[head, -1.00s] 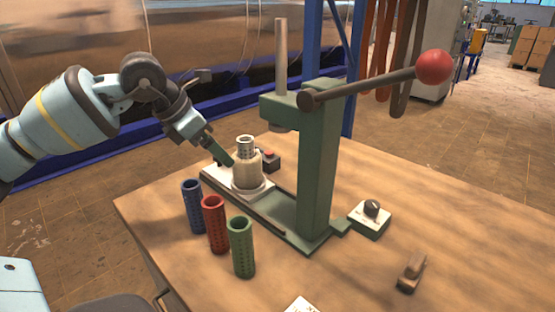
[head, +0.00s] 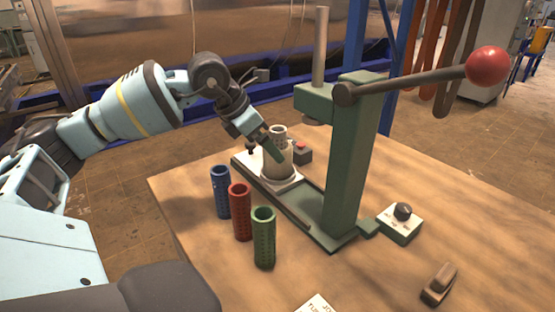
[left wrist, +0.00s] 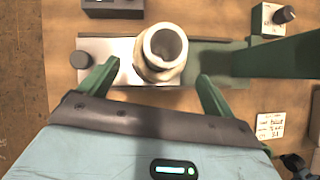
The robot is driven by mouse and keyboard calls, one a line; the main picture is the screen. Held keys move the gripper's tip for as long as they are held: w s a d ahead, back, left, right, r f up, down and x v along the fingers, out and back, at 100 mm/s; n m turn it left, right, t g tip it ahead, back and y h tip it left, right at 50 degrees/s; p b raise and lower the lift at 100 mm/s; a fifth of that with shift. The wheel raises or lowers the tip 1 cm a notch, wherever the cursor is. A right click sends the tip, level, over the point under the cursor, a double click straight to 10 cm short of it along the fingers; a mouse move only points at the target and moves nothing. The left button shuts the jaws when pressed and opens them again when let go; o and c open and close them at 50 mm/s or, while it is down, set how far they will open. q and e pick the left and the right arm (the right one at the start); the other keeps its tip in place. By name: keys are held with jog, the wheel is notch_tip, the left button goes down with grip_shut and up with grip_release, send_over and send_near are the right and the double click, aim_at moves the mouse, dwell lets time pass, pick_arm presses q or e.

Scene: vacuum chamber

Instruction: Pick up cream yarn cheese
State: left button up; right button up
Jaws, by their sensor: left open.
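The cream yarn cheese (head: 284,168) stands upright on the light plate of the green press, with a perforated tube end showing above it. From above in the left wrist view, the cheese (left wrist: 160,74) is a round cream shape with a hollow middle. My left gripper (head: 276,151) reaches down to it from the upper left. In the left wrist view the left gripper (left wrist: 155,72) is open, with one green finger on either side of the cheese and a visible gap at each side. The head view hides part of the cheese behind a finger. My right gripper is out of view.
Blue (head: 220,193), red (head: 240,212) and green (head: 264,238) perforated tubes stand in front of the press. The press column (head: 350,165) and its red-knobbed lever (head: 487,67) rise to the right. A dial box (head: 400,222) and brown block (head: 439,284) sit further right.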

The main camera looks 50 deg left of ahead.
pick_arm(q)
jog(key=x, duration=0.4)
jog(key=shift+w+a, duration=0.1)
jog(key=shift+a, duration=0.05)
jog(key=shift+c, duration=0.3)
jog(key=c, duration=1.1)
notch_tip(320, 180, up, 10)
jog(key=p, duration=0.1)
jog(key=shift+p, duration=0.4)
